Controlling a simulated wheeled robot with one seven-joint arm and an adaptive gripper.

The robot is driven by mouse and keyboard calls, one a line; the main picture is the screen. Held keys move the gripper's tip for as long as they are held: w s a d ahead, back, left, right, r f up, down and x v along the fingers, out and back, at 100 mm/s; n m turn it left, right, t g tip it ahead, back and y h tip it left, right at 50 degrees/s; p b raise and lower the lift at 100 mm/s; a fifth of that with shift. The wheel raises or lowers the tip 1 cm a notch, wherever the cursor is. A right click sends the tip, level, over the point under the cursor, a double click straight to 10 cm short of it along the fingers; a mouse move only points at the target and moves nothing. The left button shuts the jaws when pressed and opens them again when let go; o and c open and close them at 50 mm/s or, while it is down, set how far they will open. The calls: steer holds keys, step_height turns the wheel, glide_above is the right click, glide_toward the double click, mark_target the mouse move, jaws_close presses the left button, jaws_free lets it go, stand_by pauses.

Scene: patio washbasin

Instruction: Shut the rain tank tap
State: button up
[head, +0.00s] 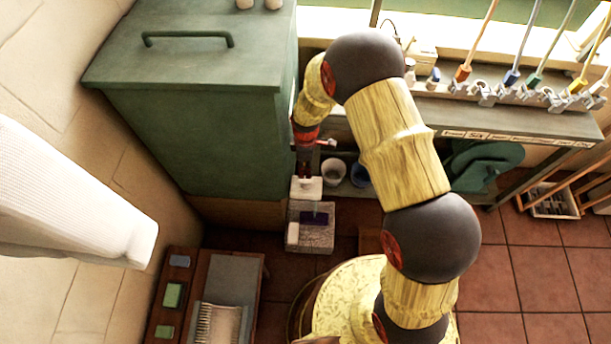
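The rain tank (200,140) is a large dark green box with a lid and a bar handle on top, at the upper left in the head view. My arm reaches over from the lower right to the tank's right side. My gripper (304,168) points down there, close beside the tank wall. It is small and dark, and I cannot tell whether its fingers are open or shut. A small pale and red piece (326,143) shows just right of my wrist; it may be part of the tap. The tap itself is mostly hidden behind my wrist, so its handle position and any contact are unclear.
A shelf (500,116) holds clipped tools at right. A dark wooden bench (170,325) stands lower left.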

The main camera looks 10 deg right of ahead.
mark_target(306, 179)
steer(key=shift+f, duration=0.1)
step_height(306, 179, down, 8)
steer(key=shift+r+b, duration=0.15)
steer(key=shift+b, duration=1.1)
steer(key=shift+c, duration=1.2)
jaws_close()
